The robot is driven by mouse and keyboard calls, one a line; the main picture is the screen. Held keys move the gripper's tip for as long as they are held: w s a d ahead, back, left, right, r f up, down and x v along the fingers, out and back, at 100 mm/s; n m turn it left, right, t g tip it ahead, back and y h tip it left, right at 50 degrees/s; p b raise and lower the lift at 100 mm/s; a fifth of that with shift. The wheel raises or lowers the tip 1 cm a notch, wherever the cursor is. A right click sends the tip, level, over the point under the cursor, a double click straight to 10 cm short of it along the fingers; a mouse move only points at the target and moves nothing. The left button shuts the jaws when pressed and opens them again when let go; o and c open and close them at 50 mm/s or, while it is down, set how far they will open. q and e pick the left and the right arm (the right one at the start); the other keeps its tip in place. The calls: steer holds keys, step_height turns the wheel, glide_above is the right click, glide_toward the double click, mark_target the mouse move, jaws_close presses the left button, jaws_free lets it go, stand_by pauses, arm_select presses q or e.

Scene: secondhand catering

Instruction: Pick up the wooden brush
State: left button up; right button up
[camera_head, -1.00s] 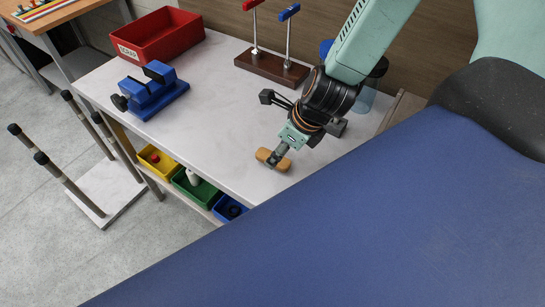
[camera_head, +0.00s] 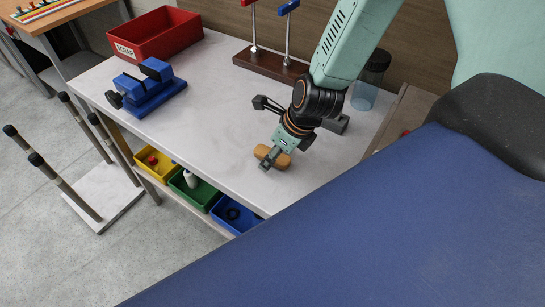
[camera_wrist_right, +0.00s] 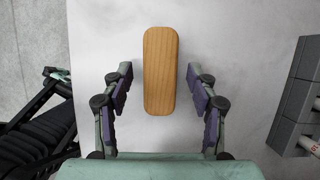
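The wooden brush (camera_head: 283,161) is a tan, rounded block lying near the front edge of the grey table top. In the right wrist view the brush (camera_wrist_right: 160,70) lies lengthwise, centred between the fingers. My right gripper (camera_head: 270,160) is over the brush in the head view and hides its middle. In the right wrist view my right gripper (camera_wrist_right: 163,88) is open, with one purple-padded finger on each side of the brush. Gaps show between both pads and the brush. My left gripper is not in view.
On the table (camera_head: 215,105) are a red bin (camera_head: 155,35), a blue vise (camera_head: 147,88), a wooden stand with upright rods (camera_head: 270,63) and a dark-lidded clear container (camera_head: 366,90). Small yellow (camera_head: 150,167), green (camera_head: 190,190) and blue (camera_head: 235,218) bins sit below the front edge.

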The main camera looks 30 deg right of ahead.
steer(key=shift+w, duration=0.1)
steer(key=c, duration=1.1)
